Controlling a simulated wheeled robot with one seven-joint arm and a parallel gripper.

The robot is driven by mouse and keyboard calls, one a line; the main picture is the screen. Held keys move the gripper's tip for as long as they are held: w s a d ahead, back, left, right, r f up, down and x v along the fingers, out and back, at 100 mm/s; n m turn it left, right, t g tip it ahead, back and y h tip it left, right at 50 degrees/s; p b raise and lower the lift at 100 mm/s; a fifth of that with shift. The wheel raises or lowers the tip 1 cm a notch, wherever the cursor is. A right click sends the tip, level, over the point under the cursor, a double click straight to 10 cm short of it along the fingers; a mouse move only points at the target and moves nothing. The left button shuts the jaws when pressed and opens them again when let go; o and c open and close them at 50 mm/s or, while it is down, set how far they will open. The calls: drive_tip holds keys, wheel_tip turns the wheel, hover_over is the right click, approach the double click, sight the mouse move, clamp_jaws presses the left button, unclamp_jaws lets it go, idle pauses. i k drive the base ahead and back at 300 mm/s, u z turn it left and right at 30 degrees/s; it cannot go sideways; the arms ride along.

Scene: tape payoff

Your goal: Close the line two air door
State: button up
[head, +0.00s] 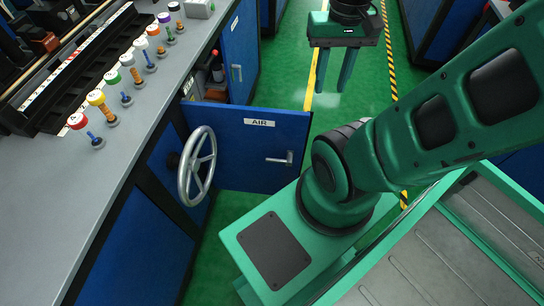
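A blue door (236,148) labelled AIR stands open, swung out from the bench front across the green aisle. Its silver lever handle (281,158) is at its right side. The cabinet opening behind it shows red and dark fittings (216,68) inside. No line number is readable on the door. My gripper (331,88) is beyond the door and to its right, over the aisle, with its two green fingers pointing down. The fingers are apart with nothing between them. It does not touch the door.
A silver handwheel (197,166) stands out from the bench front, left of the door. Several coloured knobs line the grey benchtop (60,185). Another blue door (239,50) with a handle is farther along. The green floor (292,85) near the gripper is clear.

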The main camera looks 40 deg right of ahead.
sight(246, 135)
drive_tip(key=z, duration=1.2)
drive_tip(key=k, duration=1.2)
drive_tip(key=u, duration=1.25)
drive_tip(key=i, duration=0.5)
drive_tip(key=z, duration=0.05)
